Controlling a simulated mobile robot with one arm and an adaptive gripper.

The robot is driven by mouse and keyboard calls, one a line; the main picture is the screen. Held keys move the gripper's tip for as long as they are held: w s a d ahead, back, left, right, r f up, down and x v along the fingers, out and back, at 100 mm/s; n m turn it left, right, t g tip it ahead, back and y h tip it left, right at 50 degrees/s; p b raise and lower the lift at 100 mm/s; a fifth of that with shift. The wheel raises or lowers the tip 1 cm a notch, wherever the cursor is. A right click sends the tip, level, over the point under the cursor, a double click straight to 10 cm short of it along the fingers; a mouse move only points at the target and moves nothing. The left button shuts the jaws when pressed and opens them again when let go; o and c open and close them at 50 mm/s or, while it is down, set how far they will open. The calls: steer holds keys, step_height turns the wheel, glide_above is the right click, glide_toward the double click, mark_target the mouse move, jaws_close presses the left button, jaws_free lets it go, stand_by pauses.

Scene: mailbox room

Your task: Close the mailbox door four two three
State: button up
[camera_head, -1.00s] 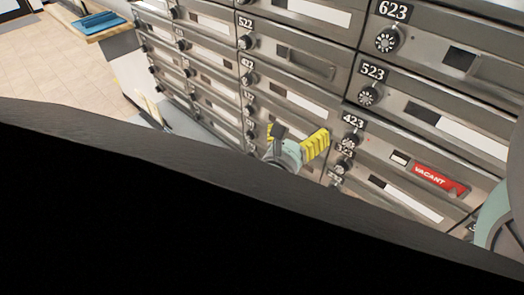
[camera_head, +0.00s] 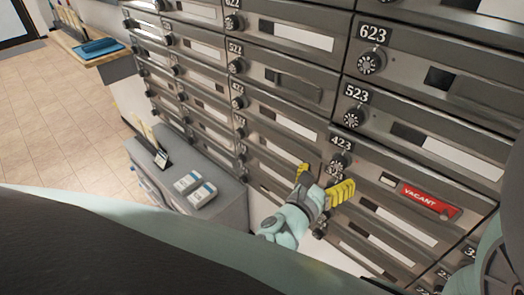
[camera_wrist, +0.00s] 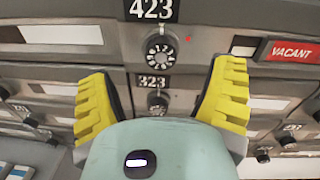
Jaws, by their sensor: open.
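Mailbox door 423 (camera_head: 383,183) is a grey metal door with a black number plate, a round dial (camera_head: 340,161) and a red VACANT label (camera_head: 430,198). In the wrist view its dial (camera_wrist: 160,48) is near the top centre, with a small red dot beside it. I cannot tell clearly whether the door stands ajar. My gripper (camera_head: 322,183) is open and empty, its yellow fingers spread in front of the column, just below the 423 dial. In the wrist view my gripper (camera_wrist: 163,88) frames the 323 dial (camera_wrist: 157,101) between its fingers. Contact cannot be made out.
Door 523 (camera_head: 430,135) and door 623 (camera_head: 440,78) are above. More mailbox columns fill the wall to the left. A grey counter (camera_head: 215,180) with white boxes stands at the left, and a ledge with a blue tray (camera_head: 98,47) lies behind. The tiled floor (camera_head: 60,115) is open at far left.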

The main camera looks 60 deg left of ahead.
mark_target(336, 165)
steer(key=p+x, duration=0.1)
steer(key=x, duration=0.5)
steer(key=shift+w, duration=0.25)
steer(key=shift+c, duration=0.2)
steer(key=shift+s, duration=0.1)
steer(key=c, duration=1.3)
